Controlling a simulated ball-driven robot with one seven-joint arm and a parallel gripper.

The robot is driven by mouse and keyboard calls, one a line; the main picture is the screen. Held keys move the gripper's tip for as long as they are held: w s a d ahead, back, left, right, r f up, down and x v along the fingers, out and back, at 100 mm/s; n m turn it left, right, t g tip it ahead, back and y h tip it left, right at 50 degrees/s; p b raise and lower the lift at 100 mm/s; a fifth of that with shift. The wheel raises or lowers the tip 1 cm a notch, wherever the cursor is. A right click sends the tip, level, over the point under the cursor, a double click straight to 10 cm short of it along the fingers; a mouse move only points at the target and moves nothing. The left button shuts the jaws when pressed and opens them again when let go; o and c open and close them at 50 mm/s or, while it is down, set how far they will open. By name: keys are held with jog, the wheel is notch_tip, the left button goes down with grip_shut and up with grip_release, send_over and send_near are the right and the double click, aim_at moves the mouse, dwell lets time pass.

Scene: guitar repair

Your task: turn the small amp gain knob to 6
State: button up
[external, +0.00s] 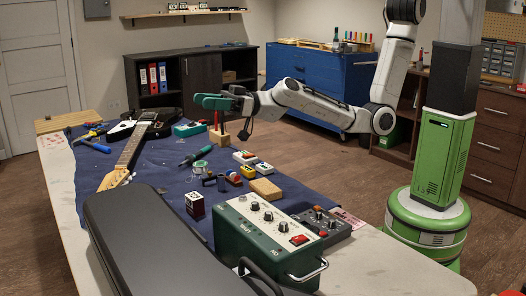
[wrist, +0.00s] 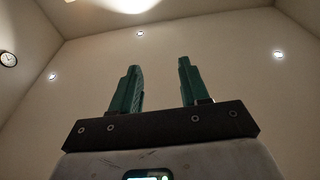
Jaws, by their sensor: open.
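The small amp appears to be the green box (external: 250,252) with a pale top panel at the near end of the bench. Several dark knobs (external: 268,216) and a red switch (external: 300,239) sit on that panel. I cannot read the labels or which number any knob points to, nor tell which one is gain. My gripper (external: 213,101) has green fingers and is held over the far part of the bench, well away from the amp. In the wrist view my gripper (wrist: 158,70) is open and empty, facing the wall and ceiling.
A grey box with knobs (external: 318,222) stands right beside the amp. A dark case (external: 155,240) lies to its left. A guitar (external: 130,148), a wooden block (external: 265,190), a small dark red box (external: 195,206) and several small pedals lie on the blue mat (external: 170,178).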

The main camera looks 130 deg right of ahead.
jog(key=w+d+r+m+h, duration=0.3)
jog(key=d+r+m+h, duration=0.2)
jog(key=m+h, duration=0.35)
jog(key=m+g+y+b, duration=0.2)
jog(key=m+g+y, duration=0.55)
jog(key=g, duration=1.25)
send_near(284, 223)
jog(key=shift+n+y, duration=0.6)
jog(key=shift+y, duration=0.3)
jog(key=f, duration=0.2)
jog(key=d+f, duration=0.1)
jog(key=f, duration=0.5)
jog(key=shift+w+d+f, duration=0.1)
jog(key=shift+w+d, duration=0.1)
jog(key=shift+d, duration=0.1)
jog(key=shift+c, duration=0.4)
grip_shut()
